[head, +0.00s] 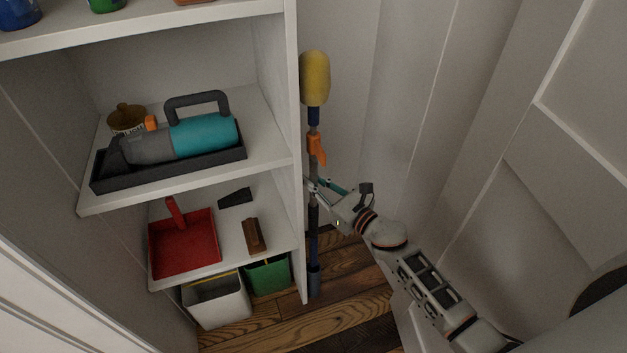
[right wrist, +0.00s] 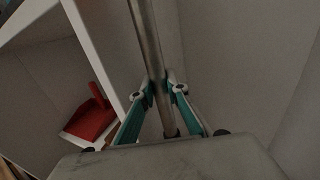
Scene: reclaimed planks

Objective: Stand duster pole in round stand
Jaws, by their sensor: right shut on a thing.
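The duster pole (head: 313,225) stands nearly upright beside the shelf unit, with a yellow duster head (head: 315,78) on top and an orange part below it. My right gripper (head: 315,188) is shut on the pole's shaft around mid-height. In the right wrist view the grey shaft (right wrist: 145,40) runs between the two teal-sided fingers (right wrist: 160,93). At the pole's lower end is a small blue-grey round piece (head: 315,282), seemingly the round stand; I cannot tell whether the pole is seated in it. My left gripper is not in view.
The white shelf unit's side panel (head: 295,150) is close left of the pole. Its shelves hold a teal and grey machine (head: 200,137), a red dustpan (head: 183,245) and a brush (head: 252,237). White and green bins stand below. Pale walls are close behind and right.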

